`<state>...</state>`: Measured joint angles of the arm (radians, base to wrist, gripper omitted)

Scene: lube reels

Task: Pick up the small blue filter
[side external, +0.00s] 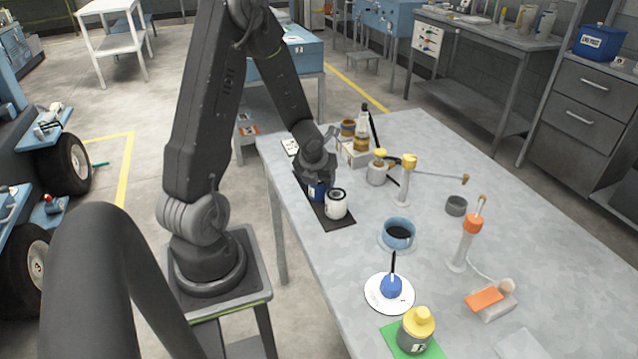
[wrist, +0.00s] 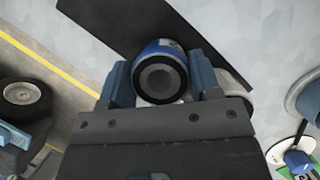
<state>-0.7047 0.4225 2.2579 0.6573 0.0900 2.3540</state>
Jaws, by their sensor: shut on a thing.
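The small blue filter (side external: 317,191) stands on a dark mat (side external: 338,221) near the left edge of the table, partly hidden by my gripper in the side view. In the wrist view the blue filter (wrist: 160,72) shows its dark round end with a grey centre, between my two fingers. My gripper (side external: 319,180) is shut on it, one finger at each side. A white filter (side external: 336,206) with a dark top stands right beside it on the mat. In the wrist view the white filter is mostly hidden behind my right finger.
A blue cup (side external: 398,233) on a saucer, a white plate (side external: 377,297) with a blue object, and a yellow-topped can (side external: 416,330) on a green mat stand nearer the camera. Oil cans and bottles (side external: 377,168) stand beyond the mat. The table's left edge is close.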

